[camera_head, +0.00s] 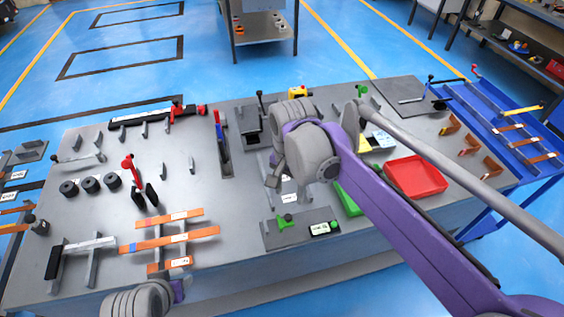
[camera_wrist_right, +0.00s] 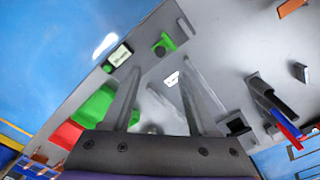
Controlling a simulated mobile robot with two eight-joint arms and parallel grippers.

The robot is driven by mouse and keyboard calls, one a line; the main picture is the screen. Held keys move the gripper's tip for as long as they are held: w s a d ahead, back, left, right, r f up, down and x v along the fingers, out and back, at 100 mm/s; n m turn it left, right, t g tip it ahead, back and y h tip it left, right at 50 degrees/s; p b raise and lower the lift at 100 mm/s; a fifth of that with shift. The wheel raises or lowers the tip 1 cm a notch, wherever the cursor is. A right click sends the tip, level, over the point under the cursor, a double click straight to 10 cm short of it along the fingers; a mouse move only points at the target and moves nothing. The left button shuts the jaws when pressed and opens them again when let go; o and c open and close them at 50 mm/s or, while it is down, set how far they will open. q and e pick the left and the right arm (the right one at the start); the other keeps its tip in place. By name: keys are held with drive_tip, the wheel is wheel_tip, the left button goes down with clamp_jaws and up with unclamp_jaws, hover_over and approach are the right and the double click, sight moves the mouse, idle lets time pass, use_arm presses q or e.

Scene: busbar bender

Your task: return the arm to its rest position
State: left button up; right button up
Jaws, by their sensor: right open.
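My right arm comes in from the lower right in the head view, its purple link crossing the right part of the grey workbench (camera_head: 215,255). My right gripper (camera_head: 272,180) hangs over the middle of the bench, partly hidden by my grey wrist. In the right wrist view its two fingers (camera_wrist_right: 160,90) stand apart, with nothing between them but bench surface and a small white label (camera_wrist_right: 171,79).
A red tray (camera_head: 415,177) and a green tray (camera_head: 347,200) lie beside and under my right arm. A green-handled fixture (camera_head: 285,222) stands at the front edge. Orange bars (camera_head: 170,238) rest on supports at left. A blue rack (camera_head: 500,125) stands at right.

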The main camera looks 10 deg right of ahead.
drive_tip(key=s+d+f+n+t, duration=0.2)
drive_tip(key=s+d+f+n, duration=0.1)
drive_tip(key=s, duration=0.3)
drive_tip(key=s+d+f+n+t, duration=0.3)
drive_tip(key=s+f+n, duration=0.2)
drive_tip(key=s, duration=0.2)
drive_tip(key=shift+s+f+n+t, duration=0.15)
drive_tip(key=shift+s+n+t, duration=0.05)
drive_tip(key=shift+n+t, duration=0.1)
drive_tip(key=shift+d, duration=0.1)
idle(2.6)
